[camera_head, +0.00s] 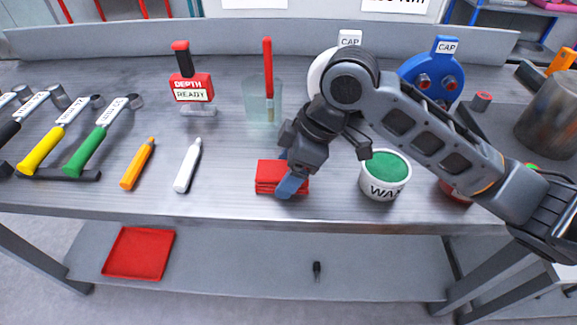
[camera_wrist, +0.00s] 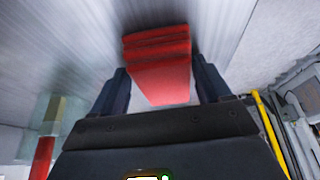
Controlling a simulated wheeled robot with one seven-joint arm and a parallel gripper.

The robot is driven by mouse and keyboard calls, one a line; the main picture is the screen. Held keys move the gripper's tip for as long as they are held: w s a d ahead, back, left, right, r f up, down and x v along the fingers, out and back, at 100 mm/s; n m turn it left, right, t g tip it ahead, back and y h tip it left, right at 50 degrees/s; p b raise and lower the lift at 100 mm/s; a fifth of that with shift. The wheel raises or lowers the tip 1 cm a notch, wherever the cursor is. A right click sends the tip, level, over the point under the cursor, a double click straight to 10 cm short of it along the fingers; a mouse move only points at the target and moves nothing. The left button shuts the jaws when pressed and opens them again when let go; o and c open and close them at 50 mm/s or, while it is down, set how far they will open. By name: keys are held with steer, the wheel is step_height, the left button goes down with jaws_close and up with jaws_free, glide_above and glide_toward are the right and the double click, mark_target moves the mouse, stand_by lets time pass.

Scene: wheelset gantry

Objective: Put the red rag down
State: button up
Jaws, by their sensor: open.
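The red rag (camera_head: 268,177) is a folded stack lying on the grey metal bench, near its front edge. In the wrist view the rag (camera_wrist: 158,65) lies between the two dark blue fingers. My gripper (camera_head: 288,176) is open and low over the bench, with its fingers around the rag. In the wrist view my gripper (camera_wrist: 160,80) shows a gap between each fingertip and the rag. One finger hides part of the rag's right side in the head view.
A white tub with green wax (camera_head: 385,175) stands right of the rag. A white marker (camera_head: 187,165) and an orange marker (camera_head: 138,164) lie to the left. A clear cup with a red stick (camera_head: 263,100) stands behind. A red tray (camera_head: 139,253) sits on the lower shelf.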

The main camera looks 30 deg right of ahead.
steer(key=shift+s+a+g+p, duration=0.2)
steer(key=shift+g+p, duration=0.1)
steer(key=shift+p, duration=0.25)
steer(key=v, duration=1.2)
steer(key=shift+b, duration=0.35)
steer(key=shift+a+r, duration=0.1)
